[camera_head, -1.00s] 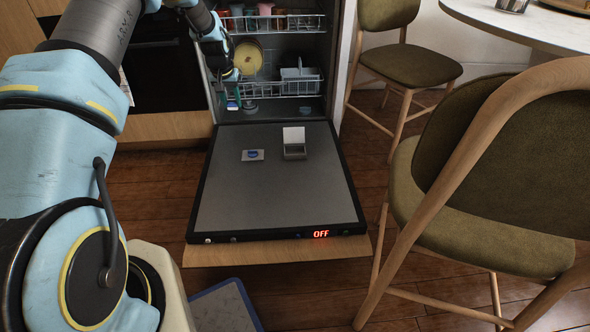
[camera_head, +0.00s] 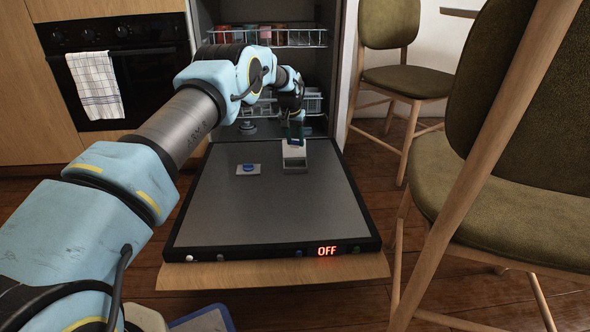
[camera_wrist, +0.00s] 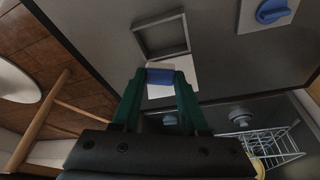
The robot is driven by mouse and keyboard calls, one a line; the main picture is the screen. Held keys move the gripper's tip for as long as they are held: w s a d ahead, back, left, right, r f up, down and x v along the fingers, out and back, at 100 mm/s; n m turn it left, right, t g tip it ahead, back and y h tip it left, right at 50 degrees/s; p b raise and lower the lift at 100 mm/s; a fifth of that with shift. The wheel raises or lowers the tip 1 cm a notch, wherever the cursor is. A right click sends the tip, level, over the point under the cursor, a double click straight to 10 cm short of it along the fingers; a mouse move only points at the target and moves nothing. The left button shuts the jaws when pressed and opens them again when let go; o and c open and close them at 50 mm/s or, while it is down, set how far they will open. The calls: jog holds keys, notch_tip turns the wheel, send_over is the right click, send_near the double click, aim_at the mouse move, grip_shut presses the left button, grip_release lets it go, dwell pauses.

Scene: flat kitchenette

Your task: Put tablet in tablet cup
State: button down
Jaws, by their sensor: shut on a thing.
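A blue tablet (camera_wrist: 160,76) is between the green fingertips of my gripper (camera_wrist: 160,78) in the wrist view. My gripper (camera_head: 297,138) is shut on it. The tablet cup (camera_wrist: 161,38) is a grey square-walled compartment, seen just beyond the tablet. Its white lid (camera_wrist: 184,78) stands open behind the fingertips. In the head view the cup (camera_head: 295,167) sits on the open dishwasher door, and my gripper is close by its lid (camera_head: 293,150). The tablet itself is not clear in the head view. I cannot tell its exact height over the cup.
A blue round cap on a pale plate (camera_head: 248,169) lies left of the cup on the dishwasher door (camera_head: 265,215). The racks (camera_head: 270,38) are behind my arm. Chairs (camera_head: 490,170) stand on the right. The front of the door is clear.

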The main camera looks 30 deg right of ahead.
aim_at(295, 161)
notch_tip(295, 161, down, 8)
jog(key=b, duration=0.3)
jog(key=shift+f, duration=0.2)
jog(key=shift+f+b, duration=0.35)
jog(key=shift+f, duration=0.15)
jog(key=c, duration=0.7)
grip_release()
jog(key=shift+r, duration=0.1)
